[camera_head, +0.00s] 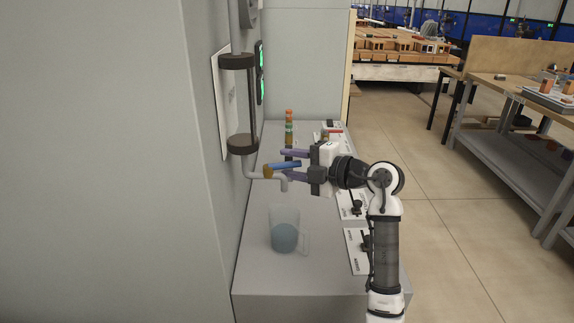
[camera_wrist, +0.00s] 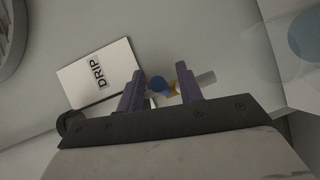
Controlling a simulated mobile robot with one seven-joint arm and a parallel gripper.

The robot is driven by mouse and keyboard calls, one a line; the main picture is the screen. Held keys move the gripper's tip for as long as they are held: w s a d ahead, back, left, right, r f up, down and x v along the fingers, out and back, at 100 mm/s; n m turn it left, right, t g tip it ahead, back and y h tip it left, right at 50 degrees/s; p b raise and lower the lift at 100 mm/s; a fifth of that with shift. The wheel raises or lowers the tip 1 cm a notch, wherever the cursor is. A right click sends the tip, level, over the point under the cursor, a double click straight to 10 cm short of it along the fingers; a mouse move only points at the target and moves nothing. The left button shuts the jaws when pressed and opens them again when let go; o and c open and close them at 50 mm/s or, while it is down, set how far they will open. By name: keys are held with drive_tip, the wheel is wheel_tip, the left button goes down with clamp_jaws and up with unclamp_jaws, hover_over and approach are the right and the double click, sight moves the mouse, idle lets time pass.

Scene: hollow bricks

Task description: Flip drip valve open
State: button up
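The drip valve has a blue lever handle (camera_head: 285,165) and a brass body (camera_head: 267,172) on a grey pipe (camera_head: 246,166) that ends in a downturned spout. My gripper (camera_head: 284,163) is open, with its purple fingers above and below the blue handle in the head view. In the wrist view the handle end (camera_wrist: 157,84) shows between the fingers of my gripper (camera_wrist: 160,72), nearer the left one. Gaps show on both sides. The brass body (camera_wrist: 172,89) is behind, partly covered by the right finger. A white plate marked DRIP (camera_wrist: 97,75) is at the left.
A clear jug (camera_head: 285,230) with blue liquid stands on the grey counter (camera_head: 290,280) below the spout. Labelled plates with black knobs (camera_head: 357,207) line the counter's right edge. The grey wall is close at left.

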drive_tip(key=b+v, duration=0.3)
drive_tip(key=v, duration=0.9)
drive_tip(key=shift+s+d, duration=0.1)
